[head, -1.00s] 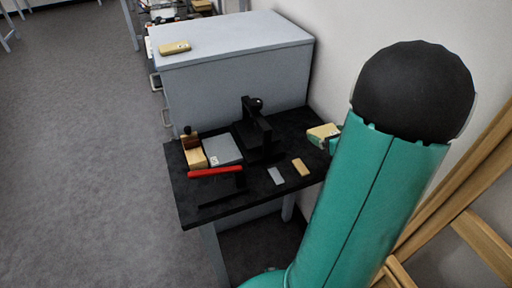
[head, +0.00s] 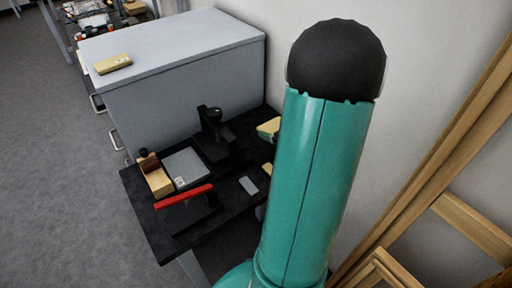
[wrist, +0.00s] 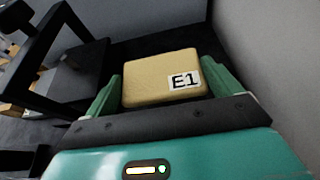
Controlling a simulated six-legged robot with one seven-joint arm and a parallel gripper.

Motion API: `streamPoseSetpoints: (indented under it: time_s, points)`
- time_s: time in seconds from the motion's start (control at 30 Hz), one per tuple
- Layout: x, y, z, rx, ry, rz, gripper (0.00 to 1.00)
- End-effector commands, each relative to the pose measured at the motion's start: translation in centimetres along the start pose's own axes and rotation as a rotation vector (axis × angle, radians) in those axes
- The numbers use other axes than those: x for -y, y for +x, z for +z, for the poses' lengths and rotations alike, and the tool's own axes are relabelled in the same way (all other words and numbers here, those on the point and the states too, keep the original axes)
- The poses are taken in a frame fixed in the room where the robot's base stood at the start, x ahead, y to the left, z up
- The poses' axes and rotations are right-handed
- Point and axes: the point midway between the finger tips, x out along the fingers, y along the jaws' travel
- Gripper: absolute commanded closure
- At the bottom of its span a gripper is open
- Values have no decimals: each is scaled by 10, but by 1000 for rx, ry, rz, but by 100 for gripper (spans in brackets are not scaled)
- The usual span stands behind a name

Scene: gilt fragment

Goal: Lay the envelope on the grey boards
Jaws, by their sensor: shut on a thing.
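The envelope (wrist: 150,88) is a thick tan slab with a white label reading E1. In the wrist view my gripper (wrist: 161,82) is shut on it, one green finger at each side. In the head view the envelope (head: 268,127) shows at the right of the black table, partly hidden behind my teal arm. The grey boards (head: 187,163), a flat grey square with a small white label at its front corner, lie on the table's left half. The envelope is to the right of them, beyond a black stand.
The black stand (head: 216,140) rises between the boards and the envelope. A red bar (head: 184,196) lies in front of the boards and a wooden block (head: 157,180) at their left. A small grey plate (head: 248,185) lies nearer. Another tan slab (head: 113,64) rests on the grey cabinet (head: 185,90).

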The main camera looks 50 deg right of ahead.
Motion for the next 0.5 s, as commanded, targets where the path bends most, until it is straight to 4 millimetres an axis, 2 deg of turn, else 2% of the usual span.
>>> streamPoseSetpoints:
  time_s: [0.1,0.27,0.5]
  points:
    - [1,6,-19,-1,4,-1,31]
    - [1,11,-31,-1,2,-1,31]
    - [0,25,-60,-1,3,-1,31]
